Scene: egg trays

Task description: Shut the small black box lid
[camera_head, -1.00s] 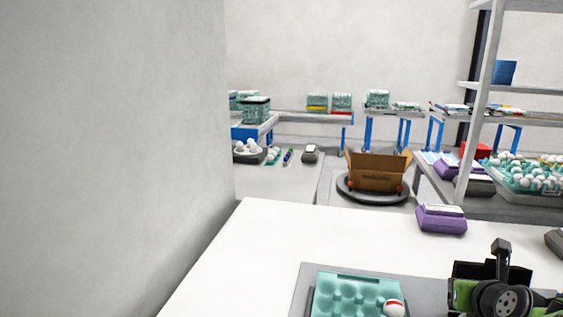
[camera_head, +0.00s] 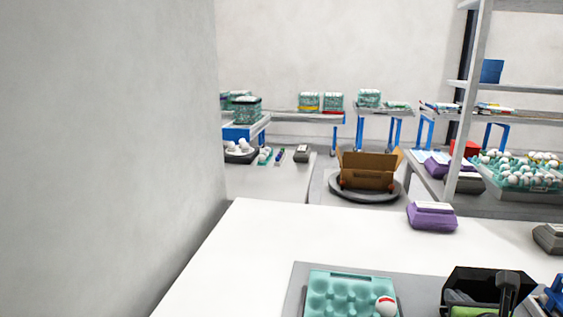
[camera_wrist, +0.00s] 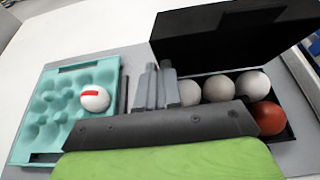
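The small black box (camera_head: 488,276) stands open at the lower right of the head view, its lid raised. In the wrist view the raised black lid (camera_wrist: 225,38) stands behind the box, and several grey and white eggs (camera_wrist: 219,89) and one red-brown egg (camera_wrist: 268,118) lie inside. My gripper (camera_wrist: 158,84) has its two grey fingers close together with nothing seen between them. They point to the left part of the box, beside the grey egg; I cannot tell whether they touch the box. My green and black gripper body hides the box's near side.
A teal egg tray (camera_head: 315,284) with one red-striped white egg (camera_head: 386,306) is left of the box. A purple carton (camera_head: 432,216) and a grey carton (camera_head: 549,238) stand behind. A blue object (camera_head: 556,290) is at the right edge. The white table is clear at left.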

